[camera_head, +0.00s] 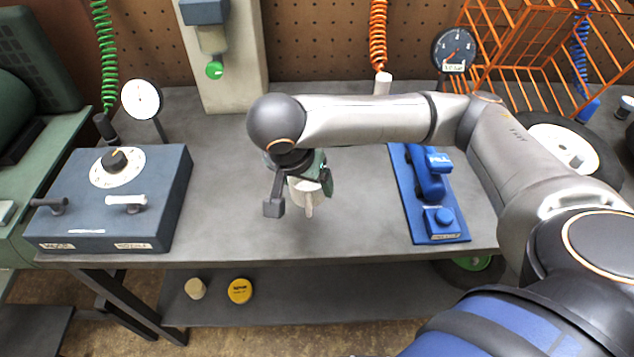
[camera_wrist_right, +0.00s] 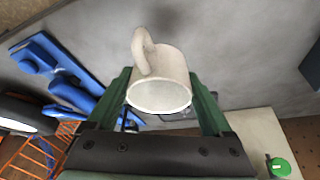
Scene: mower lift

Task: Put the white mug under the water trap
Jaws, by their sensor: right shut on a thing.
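The white mug (camera_head: 307,190) is between the fingers of my right gripper (camera_head: 302,186), over the middle of the bench. In the right wrist view the mug (camera_wrist_right: 165,75) sits between the green fingers of the gripper (camera_wrist_right: 163,98), with its handle toward the top of the picture. The gripper is shut on it. The water trap (camera_head: 213,40), a clear bowl with a blue-grey top and a green knob at its bottom, is on a pale post at the back, behind and left of the mug. The green knob also shows in the right wrist view (camera_wrist_right: 279,167). My left gripper is out of view.
A blue-grey box with a dial (camera_head: 117,195) stands on the left of the bench (camera_head: 225,190). A blue tool plate (camera_head: 432,200) lies at the right. A white round gauge (camera_head: 142,98) stands left of the post (camera_head: 245,70). Bench in front of the post is clear.

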